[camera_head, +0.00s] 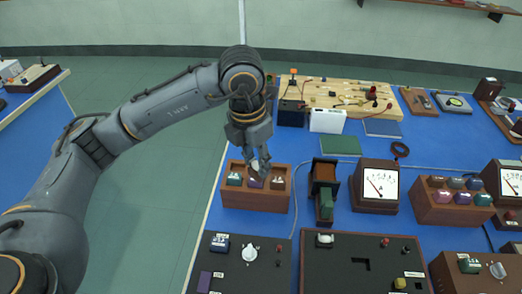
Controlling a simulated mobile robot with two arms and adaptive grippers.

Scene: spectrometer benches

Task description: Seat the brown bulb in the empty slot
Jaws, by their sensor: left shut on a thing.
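My left gripper (259,160) points down over the near-left wooden rack (254,202). It is shut on a small pale-topped bulb (256,166), mostly hidden by the fingers. The held bulb sits at the rack's middle slot, above or on a purple piece (254,182); I cannot tell whether it is lifted, and no brown shows on it. Dark pieces with pale labels sit in the rack's left (234,179) and right (277,183) slots. A black panel (330,270) at the front has a dark angular opening (361,265). My right gripper is not in view.
Another black panel (232,270) lies at front left. A wooden stand (323,176) with a green block is right of the rack, then a meter (378,185). Another wooden rack (447,208) holds several coloured bulbs. A pegboard with tools (335,88) lies at the back.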

